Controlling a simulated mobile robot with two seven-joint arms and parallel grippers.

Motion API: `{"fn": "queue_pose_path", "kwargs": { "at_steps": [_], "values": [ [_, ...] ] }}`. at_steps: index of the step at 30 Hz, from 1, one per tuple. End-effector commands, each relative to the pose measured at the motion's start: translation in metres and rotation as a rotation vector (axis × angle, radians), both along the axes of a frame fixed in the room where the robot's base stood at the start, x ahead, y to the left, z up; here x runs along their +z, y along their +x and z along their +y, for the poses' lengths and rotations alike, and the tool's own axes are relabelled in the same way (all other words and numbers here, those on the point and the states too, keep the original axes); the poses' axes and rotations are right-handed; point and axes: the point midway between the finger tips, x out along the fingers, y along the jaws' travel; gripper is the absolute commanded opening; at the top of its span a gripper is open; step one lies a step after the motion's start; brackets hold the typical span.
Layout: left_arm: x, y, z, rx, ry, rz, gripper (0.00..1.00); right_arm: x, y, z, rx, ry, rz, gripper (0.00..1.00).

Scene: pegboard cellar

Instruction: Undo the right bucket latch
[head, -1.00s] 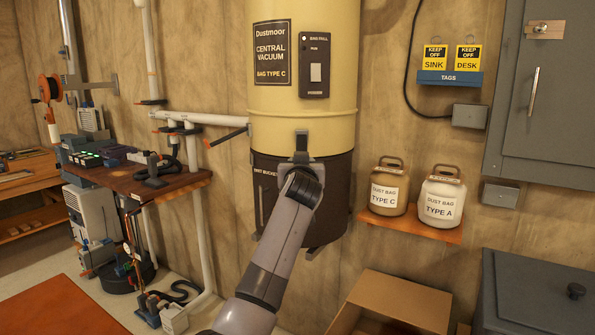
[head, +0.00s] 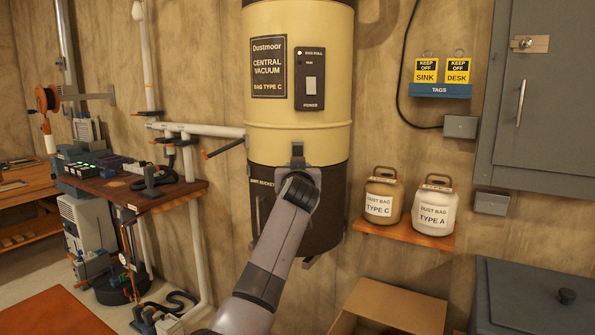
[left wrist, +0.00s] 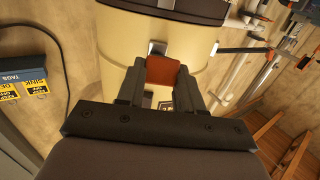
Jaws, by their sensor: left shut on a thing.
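The dark dust bucket (head: 328,215) hangs under the cream central vacuum body (head: 325,130). In the head view my left gripper (head: 297,162) is at the front of the seam between them, and my arm covers part of the bucket. The left wrist view shows my left gripper (left wrist: 160,85) shut on a red-brown latch tab (left wrist: 162,70). A grey metal catch (left wrist: 157,47) sits just beyond the tab on the cream body. The head view does not show clearly whether the latch is hooked. My right gripper is not in view.
A shelf (head: 400,232) with two dust bag jars is on the wall at right. An open cardboard box (head: 395,305) and a grey chest (head: 535,290) stand below. A workbench (head: 150,195) and white pipes (head: 215,132) are at left.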

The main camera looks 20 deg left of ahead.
Motion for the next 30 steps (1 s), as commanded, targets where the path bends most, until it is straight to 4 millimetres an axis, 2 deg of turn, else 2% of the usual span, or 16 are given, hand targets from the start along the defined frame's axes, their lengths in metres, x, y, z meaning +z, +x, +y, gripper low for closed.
{"fn": "queue_pose_path", "kwargs": {
  "at_steps": [1, 3, 17, 30],
  "values": [
    [0.015, -0.001, 0.005, 0.003, 0.013, -0.029, 0.39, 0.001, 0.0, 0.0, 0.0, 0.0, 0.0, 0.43],
    [0.015, -0.001, 0.005, 0.003, 0.012, -0.029, 0.62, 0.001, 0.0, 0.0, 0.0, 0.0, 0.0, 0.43],
    [0.007, -0.005, -0.002, -0.002, 0.006, -0.017, 0.62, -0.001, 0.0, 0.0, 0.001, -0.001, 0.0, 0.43],
    [0.008, -0.045, -0.02, -0.001, 0.006, -0.019, 0.62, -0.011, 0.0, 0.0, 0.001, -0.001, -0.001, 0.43]
  ]
}}
